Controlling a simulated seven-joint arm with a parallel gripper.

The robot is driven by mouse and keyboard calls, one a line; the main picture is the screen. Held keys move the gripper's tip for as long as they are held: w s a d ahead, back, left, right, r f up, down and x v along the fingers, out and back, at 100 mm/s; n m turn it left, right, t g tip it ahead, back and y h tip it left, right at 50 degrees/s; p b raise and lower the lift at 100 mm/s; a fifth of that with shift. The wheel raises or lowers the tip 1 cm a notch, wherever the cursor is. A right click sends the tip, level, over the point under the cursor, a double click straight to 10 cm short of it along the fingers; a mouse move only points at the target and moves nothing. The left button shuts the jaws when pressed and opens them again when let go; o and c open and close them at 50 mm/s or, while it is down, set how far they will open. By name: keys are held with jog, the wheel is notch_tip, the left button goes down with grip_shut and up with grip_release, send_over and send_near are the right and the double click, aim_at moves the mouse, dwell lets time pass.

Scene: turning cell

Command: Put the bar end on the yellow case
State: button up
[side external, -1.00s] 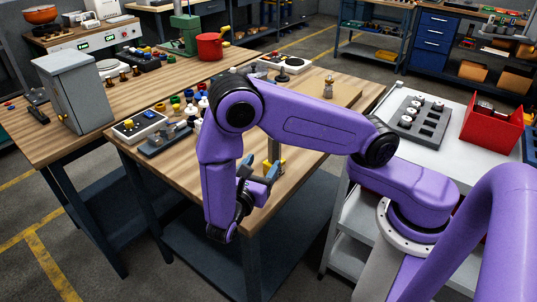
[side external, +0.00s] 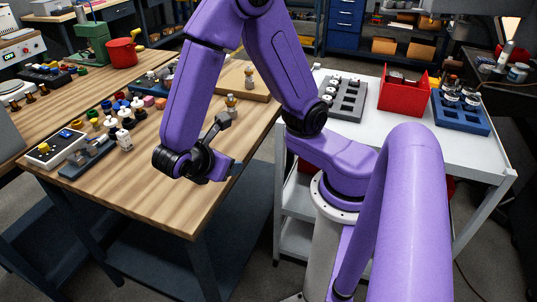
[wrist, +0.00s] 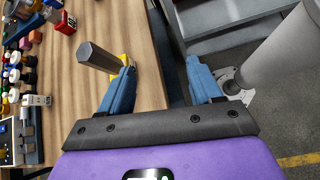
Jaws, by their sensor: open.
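In the wrist view, a grey six-sided bar end (wrist: 100,58) stands near the wooden table's edge, its flat top toward the camera. A small patch of yellow, perhaps the yellow case (wrist: 124,60), shows at its lower end, mostly hidden by a finger. I cannot tell whether the bar end is on it or beside it. My gripper (wrist: 163,78) is open, with both blue fingers apart and nothing between them. The bar end is just left of the left finger. In the side view my gripper (side external: 233,170) is by the table's front right edge.
The wooden table (side external: 160,195) holds coloured knobs, a control box (side external: 57,148) and a wooden board (side external: 255,85) to the left and back. A white cart (side external: 420,150) stands to the right with a grey rack (side external: 347,98), red bin (side external: 402,92) and blue tray (side external: 460,115).

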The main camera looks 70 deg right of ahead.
jog(key=s+r+m+y, duration=0.3)
jog(key=s+r+y, duration=0.1)
jog(key=s+y, duration=0.6)
jog(key=shift+s+r, duration=0.4)
jog(key=shift+s, duration=0.25)
